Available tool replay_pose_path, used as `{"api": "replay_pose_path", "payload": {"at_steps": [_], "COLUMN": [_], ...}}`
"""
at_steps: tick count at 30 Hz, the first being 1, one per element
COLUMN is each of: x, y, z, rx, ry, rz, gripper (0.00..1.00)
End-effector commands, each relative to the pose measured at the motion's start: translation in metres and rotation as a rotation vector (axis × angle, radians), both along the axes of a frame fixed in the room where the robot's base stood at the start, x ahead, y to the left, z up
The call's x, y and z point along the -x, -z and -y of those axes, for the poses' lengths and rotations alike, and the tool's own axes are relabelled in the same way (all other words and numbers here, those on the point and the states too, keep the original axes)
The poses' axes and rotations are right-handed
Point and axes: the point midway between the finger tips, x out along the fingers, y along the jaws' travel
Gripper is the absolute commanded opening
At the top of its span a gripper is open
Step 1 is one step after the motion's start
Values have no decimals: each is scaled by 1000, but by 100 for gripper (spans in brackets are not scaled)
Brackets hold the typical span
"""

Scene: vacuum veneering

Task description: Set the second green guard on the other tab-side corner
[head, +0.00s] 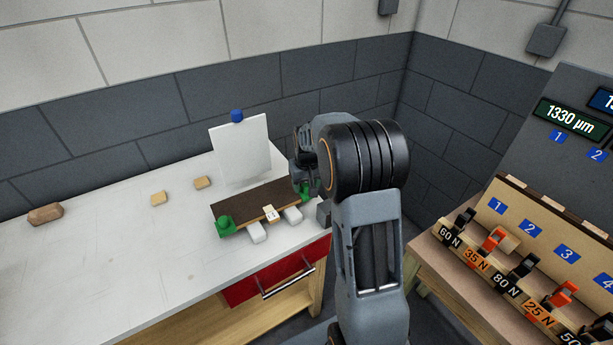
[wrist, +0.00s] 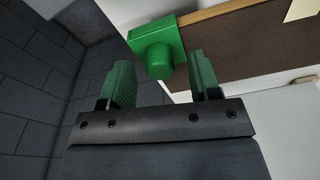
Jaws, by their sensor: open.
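A dark brown board (head: 258,201) with a light edge lies on white blocks (head: 257,232) on the table. A pale tab (head: 271,214) marked with writing sits at its front edge. One green guard (head: 226,226) is on the board's near-left corner. The second green guard (head: 305,191) is at the right corner, partly hidden by my arm. In the wrist view this guard (wrist: 158,48) sits at the corner of the board (wrist: 232,45), its round knob towards me. My gripper (wrist: 163,82) is open, its green-padded fingers apart and just short of the knob.
Two small wooden blocks (head: 158,199) and a brown block (head: 45,214) lie on the left of the white table (head: 110,255). A rack of labelled clamps (head: 522,262) stands at right.

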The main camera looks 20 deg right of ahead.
Motion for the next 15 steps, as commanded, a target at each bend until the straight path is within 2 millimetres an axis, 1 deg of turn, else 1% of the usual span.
{"api": "replay_pose_path", "payload": {"at_steps": [5,15], "x": [2,10], "y": [-23,-91], "z": [0,-1], "rx": [2,1], "ry": [0,0], "rz": [6,5], "gripper": [57,57]}}
